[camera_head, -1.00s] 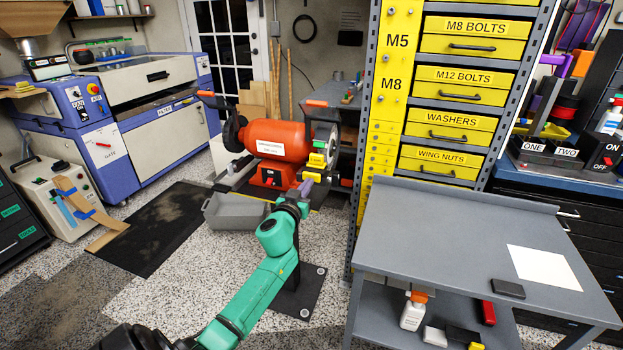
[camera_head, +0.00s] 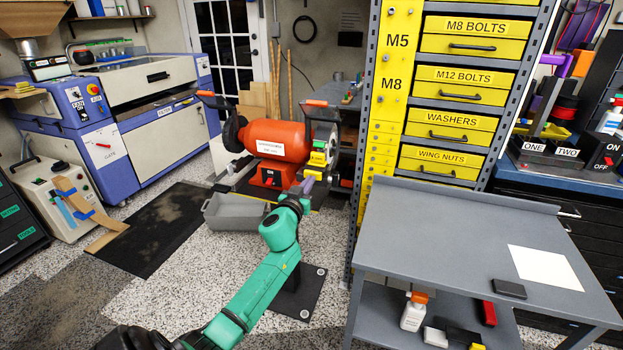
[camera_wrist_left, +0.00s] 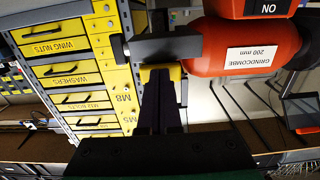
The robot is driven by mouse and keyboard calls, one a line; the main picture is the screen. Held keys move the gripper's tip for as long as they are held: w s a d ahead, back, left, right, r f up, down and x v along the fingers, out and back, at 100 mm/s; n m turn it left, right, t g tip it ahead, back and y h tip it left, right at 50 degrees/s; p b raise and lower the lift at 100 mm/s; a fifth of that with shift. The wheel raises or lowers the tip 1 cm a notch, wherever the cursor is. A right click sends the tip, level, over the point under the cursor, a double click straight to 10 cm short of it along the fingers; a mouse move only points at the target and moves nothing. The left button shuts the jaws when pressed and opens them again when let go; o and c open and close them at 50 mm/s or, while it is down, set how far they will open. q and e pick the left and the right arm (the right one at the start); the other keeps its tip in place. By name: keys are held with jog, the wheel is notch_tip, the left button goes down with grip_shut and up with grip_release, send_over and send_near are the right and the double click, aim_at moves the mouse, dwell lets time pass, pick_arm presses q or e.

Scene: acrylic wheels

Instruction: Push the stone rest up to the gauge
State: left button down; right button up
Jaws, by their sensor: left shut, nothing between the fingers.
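The orange-red grinder (camera_head: 275,139) stands on a black pedestal beyond my arm. At its right end are yellow parts (camera_head: 317,159) beside the wheel housing. In the left wrist view a dark grey bracket (camera_wrist_left: 168,48) with a yellow piece (camera_wrist_left: 160,72) lies straight ahead of the fingers. I cannot tell for sure which part is the stone rest and which is the gauge. My left gripper (camera_head: 308,182) is shut and empty, its purple fingers pointing at the yellow piece; it also shows in the left wrist view (camera_wrist_left: 158,86). The tips seem to meet it; contact is unclear.
A grey tray (camera_head: 232,213) sits at the grinder's left front. The yellow drawer rack (camera_head: 383,130) stands close to the right of the gripper. A grey bench (camera_head: 440,225) with white paper (camera_head: 543,268) and a dark block (camera_head: 508,288) is at front right.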

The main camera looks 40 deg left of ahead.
pick_arm(q)
jog(key=shift+w+a, duration=0.2)
jog(key=shift+w, duration=0.3)
jog(key=p+v, duration=0.1)
jog(key=v, duration=0.5)
jog(key=shift+p, duration=0.3)
dwell(0.5)
